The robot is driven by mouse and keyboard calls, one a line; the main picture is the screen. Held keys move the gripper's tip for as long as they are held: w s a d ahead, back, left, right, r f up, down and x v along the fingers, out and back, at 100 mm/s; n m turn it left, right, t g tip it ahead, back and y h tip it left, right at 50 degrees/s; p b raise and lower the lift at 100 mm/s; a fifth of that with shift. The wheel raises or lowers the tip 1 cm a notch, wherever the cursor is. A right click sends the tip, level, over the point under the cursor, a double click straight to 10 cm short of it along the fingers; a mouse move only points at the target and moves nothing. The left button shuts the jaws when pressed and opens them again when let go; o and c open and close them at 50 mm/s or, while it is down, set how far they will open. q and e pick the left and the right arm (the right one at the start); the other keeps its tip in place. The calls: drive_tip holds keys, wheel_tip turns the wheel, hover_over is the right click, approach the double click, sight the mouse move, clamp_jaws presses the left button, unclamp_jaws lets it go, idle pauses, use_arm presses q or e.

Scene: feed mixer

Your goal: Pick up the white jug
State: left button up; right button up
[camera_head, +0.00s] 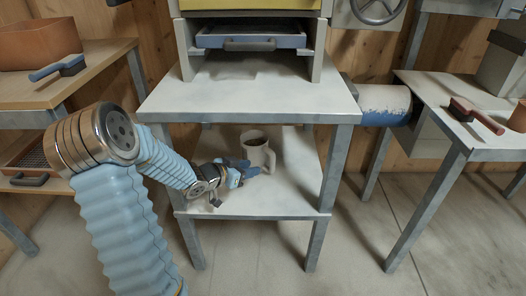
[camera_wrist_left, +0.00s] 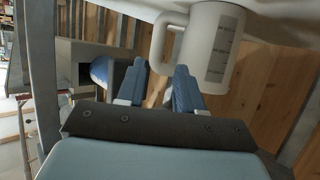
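The white jug (camera_head: 257,152) stands upright on the lower shelf (camera_head: 285,200) of the middle table, its handle on the right in the head view. My left gripper (camera_head: 253,171) is low over that shelf, just in front of the jug. In the left wrist view, the jug (camera_wrist_left: 214,45) with its dark measuring marks is near the top. Its handle lies just beyond the gap between the blue fingertips (camera_wrist_left: 160,68). The fingers are apart with nothing between them. The right fingertip overlaps the jug's outline; I cannot tell whether they touch. My right gripper is not in view.
The upper tabletop (camera_head: 250,95) hangs over the shelf, with grey legs at its corners. A blue-rimmed tray (camera_head: 250,42) is above. A side table (camera_head: 480,125) with a red-handled brush (camera_head: 474,115) stands at right. A blue brush (camera_head: 58,68) lies at left.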

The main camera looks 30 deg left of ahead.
sight(273, 164)
use_arm(q)
drive_tip(key=x, duration=0.4)
drive_tip(key=b+x, duration=0.1)
drive_tip(key=x, duration=0.6)
drive_tip(key=shift+w+d+f+b, duration=0.1)
drive_tip(key=shift+w+d+b, duration=0.1)
drive_tip(key=shift+d+b, duration=0.15)
clamp_jaws()
